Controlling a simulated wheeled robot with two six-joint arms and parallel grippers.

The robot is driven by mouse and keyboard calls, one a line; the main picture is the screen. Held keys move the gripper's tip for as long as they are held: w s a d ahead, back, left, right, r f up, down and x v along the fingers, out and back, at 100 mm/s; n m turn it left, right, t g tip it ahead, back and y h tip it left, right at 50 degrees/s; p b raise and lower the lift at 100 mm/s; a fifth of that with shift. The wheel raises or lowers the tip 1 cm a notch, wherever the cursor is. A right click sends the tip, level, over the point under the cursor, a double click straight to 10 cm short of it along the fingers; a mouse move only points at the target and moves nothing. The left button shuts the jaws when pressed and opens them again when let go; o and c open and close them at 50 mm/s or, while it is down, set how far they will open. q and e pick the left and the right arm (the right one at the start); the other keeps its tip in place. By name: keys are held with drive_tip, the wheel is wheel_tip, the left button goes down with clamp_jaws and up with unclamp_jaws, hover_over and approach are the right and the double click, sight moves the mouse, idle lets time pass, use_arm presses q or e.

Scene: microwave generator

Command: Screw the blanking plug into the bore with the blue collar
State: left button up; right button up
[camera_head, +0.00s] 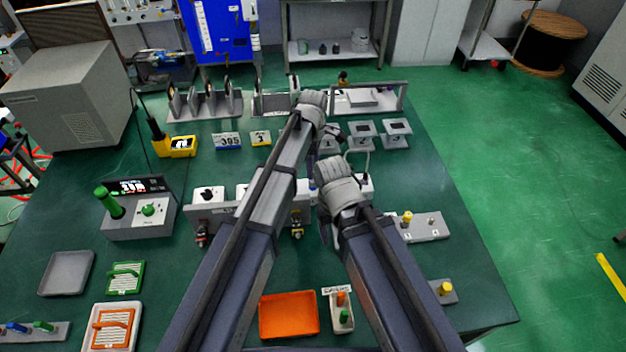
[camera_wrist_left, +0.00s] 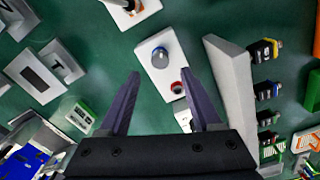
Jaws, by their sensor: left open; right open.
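In the left wrist view a white block (camera_wrist_left: 152,74) carries a round grey-blue part (camera_wrist_left: 159,57) and, beside it, a bore with a red collar (camera_wrist_left: 178,87). I cannot tell whether the round part is the blanking plug or the blue-collared bore. My left gripper (camera_wrist_left: 160,74) is open, with the block beyond its parted fingers and nothing held. In the head view the left gripper (camera_head: 328,142) is small and partly hidden by its wrist. My right gripper (camera_head: 325,236) is open beside the grey housing; its fingers are mostly hidden by its wrist.
The grey housing (camera_head: 222,212) with coloured fittings stands mid-table, partly covered by my left arm. Grey stands (camera_head: 362,135) are behind it. A control box (camera_head: 140,218) is left; an orange tray (camera_head: 288,314) and small holder (camera_head: 341,318) are in front. Blocks with yellow parts (camera_head: 424,227) are right.

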sight(313, 182)
use_arm(q)
wheel_tip(313, 182, down, 6)
drive_tip(key=b, duration=0.5)
drive_tip(key=shift+r, duration=0.1)
drive_tip(key=shift+c, duration=0.3)
clamp_jaws()
